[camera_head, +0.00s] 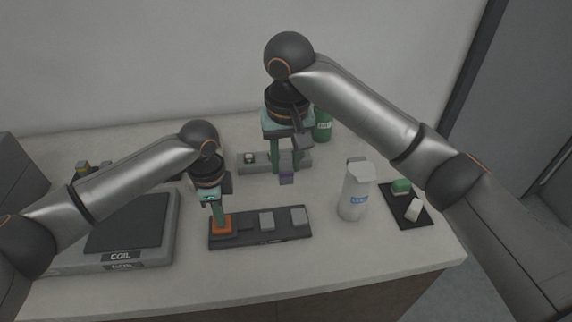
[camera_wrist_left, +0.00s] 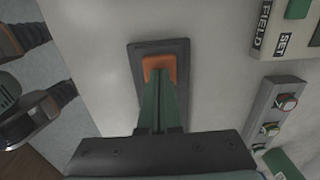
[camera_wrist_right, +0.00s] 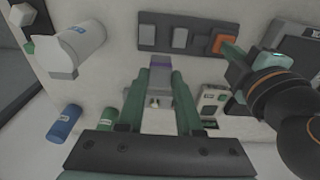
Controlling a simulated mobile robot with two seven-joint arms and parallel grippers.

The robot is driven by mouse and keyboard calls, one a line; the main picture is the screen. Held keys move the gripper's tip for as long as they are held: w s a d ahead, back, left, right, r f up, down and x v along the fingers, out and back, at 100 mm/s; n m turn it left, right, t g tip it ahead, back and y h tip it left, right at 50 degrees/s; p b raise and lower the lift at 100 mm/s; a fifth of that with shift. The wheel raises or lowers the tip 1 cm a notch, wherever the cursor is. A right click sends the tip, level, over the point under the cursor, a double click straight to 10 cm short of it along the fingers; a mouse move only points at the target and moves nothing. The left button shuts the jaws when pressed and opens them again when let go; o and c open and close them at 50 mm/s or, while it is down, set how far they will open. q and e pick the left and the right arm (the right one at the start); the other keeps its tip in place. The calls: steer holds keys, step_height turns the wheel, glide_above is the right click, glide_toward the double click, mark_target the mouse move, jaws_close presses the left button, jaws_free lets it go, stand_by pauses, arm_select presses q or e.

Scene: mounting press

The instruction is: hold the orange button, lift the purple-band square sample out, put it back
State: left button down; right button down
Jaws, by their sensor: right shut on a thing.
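The orange button (camera_head: 222,226) sits at the left end of a dark strip (camera_head: 287,235) on the table. My left gripper (camera_head: 220,215) points down with its fingers together, tips at the button; the left wrist view shows them on the orange top (camera_wrist_left: 160,66). The purple-band square sample (camera_head: 287,177) is between the fingers of my right gripper (camera_head: 286,165), above the table behind the strip. In the right wrist view the grey sample (camera_wrist_right: 160,78) shows its purple band at the far end. Two grey square pieces (camera_head: 266,220) (camera_head: 299,216) sit in the strip, right of a dark spot.
A grey rack (camera_head: 303,163) stands behind the held sample. A white jug (camera_head: 355,193) and a black mat (camera_head: 410,217) with green and white blocks are to the right. A green bottle (camera_head: 322,127) stands at the back. A box marked COIL (camera_head: 165,232) is at the left.

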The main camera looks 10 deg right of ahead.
mark_target(286, 166)
arm_select(q)
steer(key=shift+f, duration=0.1)
arm_select(e)
steer(key=shift+r, duration=0.45)
